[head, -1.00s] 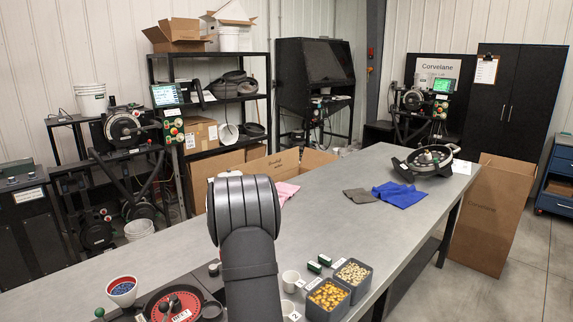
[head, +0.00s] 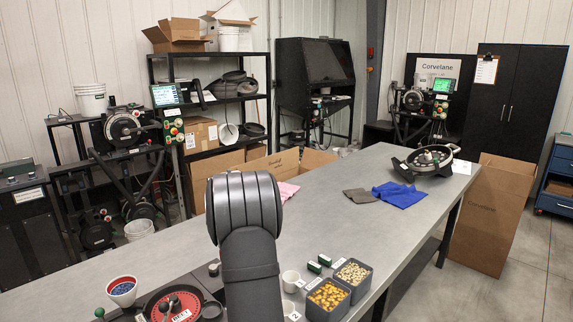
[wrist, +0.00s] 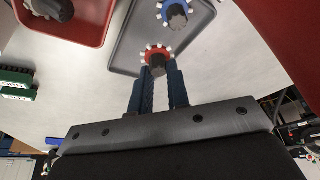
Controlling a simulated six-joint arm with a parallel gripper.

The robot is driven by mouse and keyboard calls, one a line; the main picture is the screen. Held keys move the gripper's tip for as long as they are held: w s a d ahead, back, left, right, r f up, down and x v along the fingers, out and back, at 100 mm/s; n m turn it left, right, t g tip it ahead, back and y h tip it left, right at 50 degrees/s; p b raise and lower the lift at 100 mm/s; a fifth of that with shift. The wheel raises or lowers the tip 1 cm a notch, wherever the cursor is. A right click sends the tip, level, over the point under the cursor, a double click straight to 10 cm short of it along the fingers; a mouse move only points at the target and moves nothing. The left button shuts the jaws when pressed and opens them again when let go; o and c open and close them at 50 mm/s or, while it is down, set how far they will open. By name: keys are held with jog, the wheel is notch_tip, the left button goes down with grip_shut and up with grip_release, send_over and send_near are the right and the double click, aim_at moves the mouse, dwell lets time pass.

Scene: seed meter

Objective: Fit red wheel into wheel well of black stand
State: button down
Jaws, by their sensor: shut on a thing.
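In the wrist view my gripper (wrist: 157,72) is shut on a red wheel (wrist: 155,54) with white teeth around its rim and a dark grey hub. The wheel sits at the fingertips, over the edge area of a grey tray (wrist: 130,48). A similar blue wheel (wrist: 178,13) is on that tray, beyond the red one. In the head view a black stand (head: 144,303) is at the bottom, left of my arm, partly cut off, with a red disc (head: 188,300) and dark knobs on top. I cannot make out its wheel well. My gripper is hidden there.
A red tray (wrist: 88,38) holds another toothed wheel (wrist: 48,8). Green boxes (wrist: 15,86) lie at left. In the head view, a bowl of blue beads (head: 122,288) and grain bins (head: 326,313) flank the stand and arm. The table's middle (head: 330,210) is clear.

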jog(key=d, duration=0.2)
jog(key=d+r, duration=0.1)
jog(key=d, duration=0.2)
jog(key=d+r, duration=0.1)
jog(key=d, duration=0.2)
jog(key=shift+r, duration=0.2)
jog(key=s+a+r, duration=0.4)
jog(key=s, duration=0.5)
jog(key=s+a+r, duration=0.3)
jog(key=s+a, duration=0.1)
jog(key=s, duration=0.5)
jog(key=s+a+r, duration=0.4)
jog(key=s+a, duration=0.1)
jog(key=s, duration=0.4)
jog(key=shift+w+d+f, duration=0.15)
jog(key=shift+f, duration=1.3)
jog(key=shift+w+d+f, duration=0.1)
jog(key=shift+f, duration=1.3)
jog(key=shift+f, duration=1.25)
jog(key=c, duration=1.3)
grip_release()
